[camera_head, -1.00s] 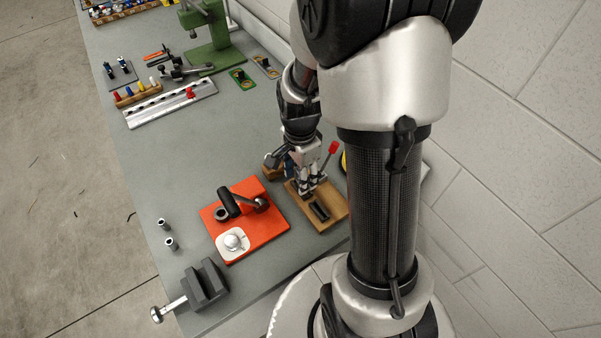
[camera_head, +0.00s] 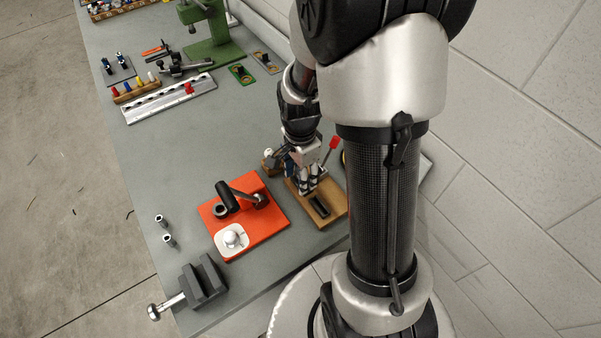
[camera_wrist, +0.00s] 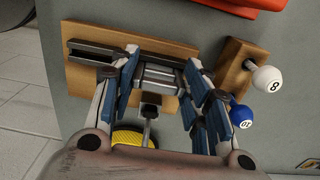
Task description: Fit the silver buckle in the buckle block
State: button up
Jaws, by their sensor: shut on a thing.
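The wooden base (camera_head: 334,214) lies right of the red fixture, with a dark slotted block on it (camera_head: 319,208). In the wrist view the base (camera_wrist: 85,75) shows this dark block (camera_wrist: 92,52) on its left half. My gripper (camera_head: 308,189) points down over the base's far half. In the wrist view my gripper (camera_wrist: 160,85) has its blue-padded fingers on both sides of a silver piece with dark bands, apparently the silver buckle (camera_wrist: 158,76), and is shut on it. The piece is close beside the dark block, over the base. Whether it touches the base cannot be told.
The red fixture (camera_head: 262,225) with a black-handled lever stands left of the base. A wooden holder (camera_wrist: 234,65) bears a white ball (camera_wrist: 267,80) and a blue ball (camera_wrist: 241,117) near my right finger. A red-tipped lever (camera_head: 334,143) stands behind my gripper. The bench's middle is clear.

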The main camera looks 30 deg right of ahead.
jog(key=o, duration=1.1)
jog(key=shift+o, duration=0.2)
notch_tip(320, 180, up, 11)
jog(key=s+a+r+n+t, duration=0.4)
jog(key=s+a+r+n, duration=0.6)
jog(key=n, duration=0.7)
jog(key=shift+s+a+r+n+t, duration=0.15)
jog(key=shift+s+r+n+t, duration=0.2)
jog(key=shift+s, duration=1.45)
